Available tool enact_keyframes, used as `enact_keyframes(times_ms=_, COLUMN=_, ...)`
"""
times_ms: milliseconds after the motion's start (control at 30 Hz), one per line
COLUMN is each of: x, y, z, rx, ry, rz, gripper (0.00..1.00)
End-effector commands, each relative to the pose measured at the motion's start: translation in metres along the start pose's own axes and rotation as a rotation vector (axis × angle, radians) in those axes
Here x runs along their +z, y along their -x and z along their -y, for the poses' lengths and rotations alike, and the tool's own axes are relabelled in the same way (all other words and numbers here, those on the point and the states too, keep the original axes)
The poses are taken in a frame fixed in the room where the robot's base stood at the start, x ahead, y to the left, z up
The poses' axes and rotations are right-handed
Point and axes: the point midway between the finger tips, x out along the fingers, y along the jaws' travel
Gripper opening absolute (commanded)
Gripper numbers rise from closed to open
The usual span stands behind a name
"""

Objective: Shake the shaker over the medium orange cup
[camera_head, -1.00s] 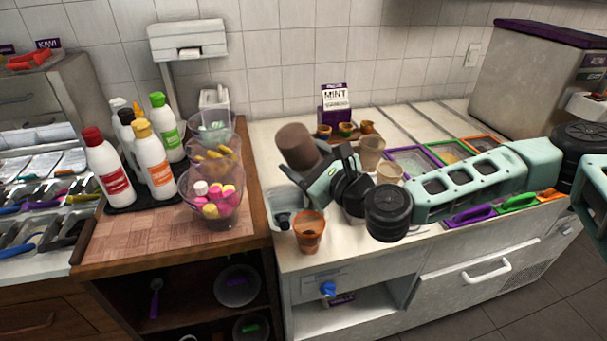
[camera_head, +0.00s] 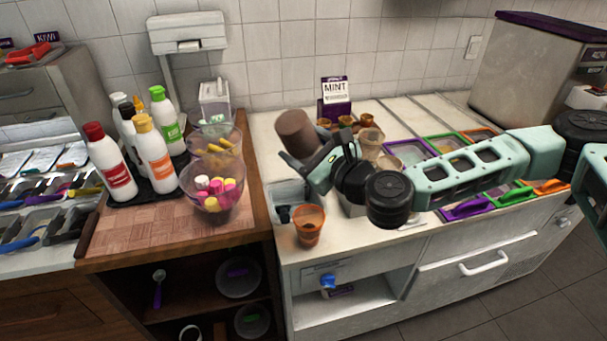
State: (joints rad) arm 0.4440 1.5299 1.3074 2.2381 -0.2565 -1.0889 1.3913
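The orange cup (camera_head: 309,228) stands upright near the front left edge of the white counter, with something dark inside. The brown shaker (camera_head: 296,131) is in the air above and behind the cup in the picture, tilted a little to the left. My gripper (camera_head: 312,166) appears shut on the shaker's lower part; the fingers and the arm partly hide the grip. The shaker's lower end is hidden, and I see no powder falling.
Clear cups (camera_head: 369,147) stand behind my arm. Topping bins with coloured rims (camera_head: 444,144) lie to the right. A wooden counter with sauce bottles (camera_head: 154,158) and a bowl of sweets (camera_head: 213,190) is at the left.

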Motion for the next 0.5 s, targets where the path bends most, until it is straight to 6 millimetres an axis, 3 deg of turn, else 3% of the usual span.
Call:
enact_keyframes(times_ms=400, x=-0.07, y=0.0, z=-0.033, rx=-0.001, ry=0.0, rz=0.001, gripper=0.32)
enact_keyframes(times_ms=500, x=-0.073, y=0.0, z=-0.035, rx=-0.001, ry=0.001, rz=0.001, gripper=0.32)
